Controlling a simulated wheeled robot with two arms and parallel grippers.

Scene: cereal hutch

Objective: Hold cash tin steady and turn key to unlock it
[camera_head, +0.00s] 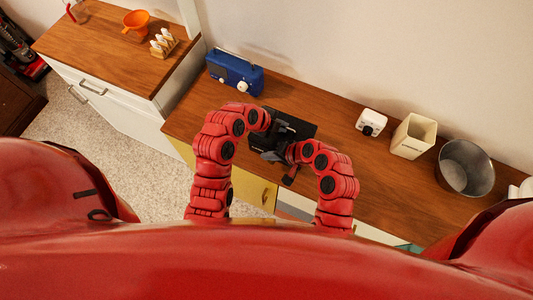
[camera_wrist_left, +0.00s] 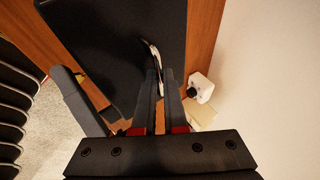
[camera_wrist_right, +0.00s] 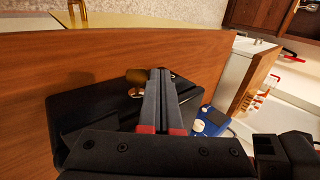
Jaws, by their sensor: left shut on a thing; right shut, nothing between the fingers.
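The black cash tin (camera_head: 302,128) sits on the wooden counter, partly hidden by my grippers. It also shows in the left wrist view (camera_wrist_left: 115,40) and the right wrist view (camera_wrist_right: 92,108). My left gripper (camera_head: 279,130) is over the tin and shut on its curved silver handle (camera_wrist_left: 154,62). My right gripper (camera_head: 277,156) is at the tin's near side, shut with nothing between its fingers. In the right wrist view a brass key (camera_wrist_right: 137,77) stands at the tin's edge, just left of the right fingertips (camera_wrist_right: 160,72). Whether they touch it I cannot tell.
A blue radio (camera_head: 235,73) stands left of the tin on the counter. A small white device (camera_head: 371,122), a cream canister (camera_head: 413,137) and a metal bucket (camera_head: 465,168) stand to the right. Bare counter lies between the tin and the white device.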

